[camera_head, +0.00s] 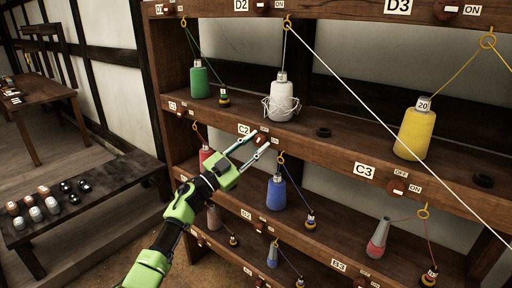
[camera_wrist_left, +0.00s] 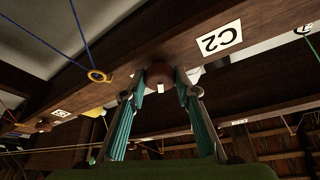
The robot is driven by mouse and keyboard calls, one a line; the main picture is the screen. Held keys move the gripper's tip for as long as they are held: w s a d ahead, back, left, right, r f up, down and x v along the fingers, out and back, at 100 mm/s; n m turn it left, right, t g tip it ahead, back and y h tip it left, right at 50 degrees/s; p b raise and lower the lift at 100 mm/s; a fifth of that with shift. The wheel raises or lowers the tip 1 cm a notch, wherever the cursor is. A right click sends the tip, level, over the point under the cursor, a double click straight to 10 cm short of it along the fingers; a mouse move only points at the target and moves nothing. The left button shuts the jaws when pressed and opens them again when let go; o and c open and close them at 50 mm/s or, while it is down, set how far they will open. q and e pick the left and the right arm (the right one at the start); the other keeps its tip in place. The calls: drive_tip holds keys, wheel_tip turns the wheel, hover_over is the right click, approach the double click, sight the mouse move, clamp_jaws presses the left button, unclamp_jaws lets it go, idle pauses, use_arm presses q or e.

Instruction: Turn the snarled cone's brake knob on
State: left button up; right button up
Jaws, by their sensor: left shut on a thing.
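The snarled cone (camera_head: 282,100) is white, with loose loops of thread around its lower part. It stands upright on the shelf above the C2 label (camera_head: 244,129). The reddish-brown brake knob (camera_head: 262,139) is on the shelf edge beside that label, near its ON word. My left gripper (camera_head: 261,142) reaches it from the lower left, shut on the knob. In the left wrist view the knob (camera_wrist_left: 160,74) sits between the two fingertips (camera_wrist_left: 160,92), with the C2 label beside it. I cannot tell which way the knob points. My right gripper is not in view.
A taut white thread (camera_head: 370,105) runs from the ring (camera_head: 287,22) down to the right across the shelves. Green (camera_head: 199,80), yellow (camera_head: 415,133) and blue (camera_head: 277,192) cones stand nearby. Another knob (camera_head: 400,187) is by C3. A low bench (camera_head: 90,205) stands left.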

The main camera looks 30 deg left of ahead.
use_arm(q)
drive_tip(key=m+g+h, duration=0.1)
drive_tip(key=m, duration=0.3)
drive_tip(key=m+g+h, duration=0.1)
drive_tip(key=m, duration=0.3)
drive_tip(key=shift+a+r+g, duration=0.15)
drive_tip(key=shift+g, duration=0.25)
drive_tip(key=m+g, duration=0.1)
drive_tip(key=m, duration=0.2)
drive_tip(key=shift+r, duration=0.1)
drive_tip(key=shift+m+g+p, duration=0.35)
drive_tip(key=shift+m+g, duration=0.35)
drive_tip(key=shift+m, duration=0.9)
drive_tip(key=o, duration=1.1)
drive_tip(key=shift+c, duration=0.2)
drive_tip(key=shift+s, duration=0.1)
drive_tip(key=v, duration=1.1)
drive_tip(key=shift+s+a, duration=0.25)
drive_tip(key=shift+s, duration=0.1)
